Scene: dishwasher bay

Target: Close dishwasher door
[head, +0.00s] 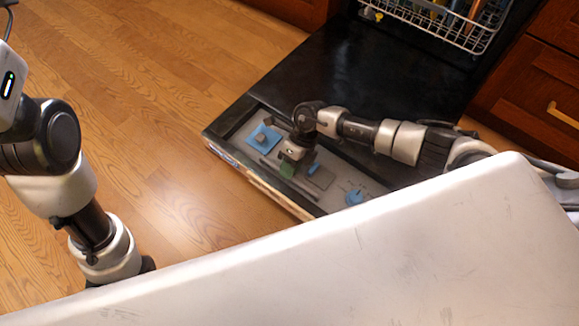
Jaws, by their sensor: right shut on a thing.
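The dishwasher door (330,75) is folded down open, its black inner face up, with a grey panel (345,172) near its front edge. My right gripper (291,167) points down over this panel, close to the front edge. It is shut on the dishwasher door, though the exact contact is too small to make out. My left arm comes in from the left over the floor; its gripper is hidden behind the white surface in front.
A white wire rack (430,22) with several items shows inside the dishwasher. Wooden cabinets (540,80) flank the opening. A large white surface of mine fills the lower front. The wooden floor (150,90) left of the door is clear.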

